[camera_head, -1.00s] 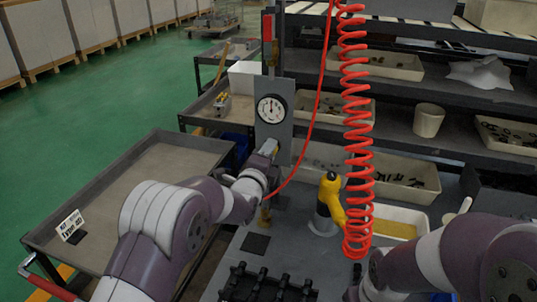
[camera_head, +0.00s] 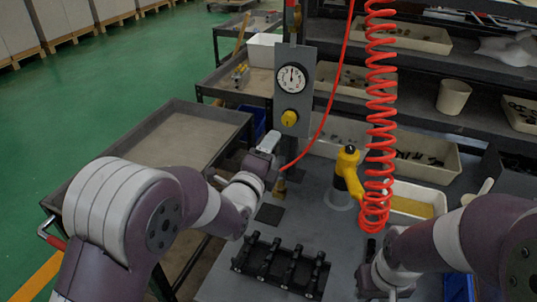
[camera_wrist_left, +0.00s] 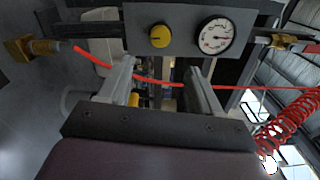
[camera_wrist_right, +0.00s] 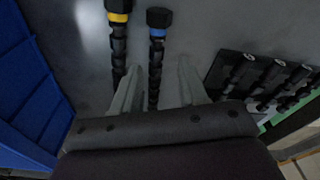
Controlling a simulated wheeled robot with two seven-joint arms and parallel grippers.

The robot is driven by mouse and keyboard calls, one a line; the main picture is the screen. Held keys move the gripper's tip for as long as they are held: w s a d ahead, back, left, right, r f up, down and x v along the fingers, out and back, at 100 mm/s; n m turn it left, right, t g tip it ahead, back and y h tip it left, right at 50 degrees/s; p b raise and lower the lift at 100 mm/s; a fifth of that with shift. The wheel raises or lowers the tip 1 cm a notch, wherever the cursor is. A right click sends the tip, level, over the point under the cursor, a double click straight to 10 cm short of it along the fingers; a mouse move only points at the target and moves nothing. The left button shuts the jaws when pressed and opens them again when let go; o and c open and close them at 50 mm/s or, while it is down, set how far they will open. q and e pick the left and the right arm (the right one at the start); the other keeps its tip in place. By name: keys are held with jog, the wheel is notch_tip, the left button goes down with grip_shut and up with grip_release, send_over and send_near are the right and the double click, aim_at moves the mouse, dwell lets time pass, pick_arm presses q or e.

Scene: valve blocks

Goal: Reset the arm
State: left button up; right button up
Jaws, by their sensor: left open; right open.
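My left gripper (camera_head: 268,143) is in front of the grey gauge panel (camera_head: 311,68), to the lower left of its yellow knob (camera_head: 289,117). In the left wrist view its two fingers (camera_wrist_left: 163,85) are apart with nothing gripped. The knob (camera_wrist_left: 160,36) and the round dial gauge (camera_wrist_left: 216,36) show beyond the fingers. My right arm comes in at the lower right of the head view; its fingers cannot be made out there. In the right wrist view the right gripper (camera_wrist_right: 158,88) is open above a dark rod with a blue ring (camera_wrist_right: 156,58). I cannot tell contact with it.
A black valve block (camera_head: 280,265) lies on the grey bench. A yellow-and-black device (camera_head: 347,178) stands near a hanging red coiled hose (camera_head: 380,120). A thin red hose (camera_head: 329,110) runs past the panel to a brass fitting (camera_head: 280,187). Shelves with bins stand behind.

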pick_arm(q)
jog(key=shift+s+a, duration=0.1)
jog(key=shift+s, duration=0.2)
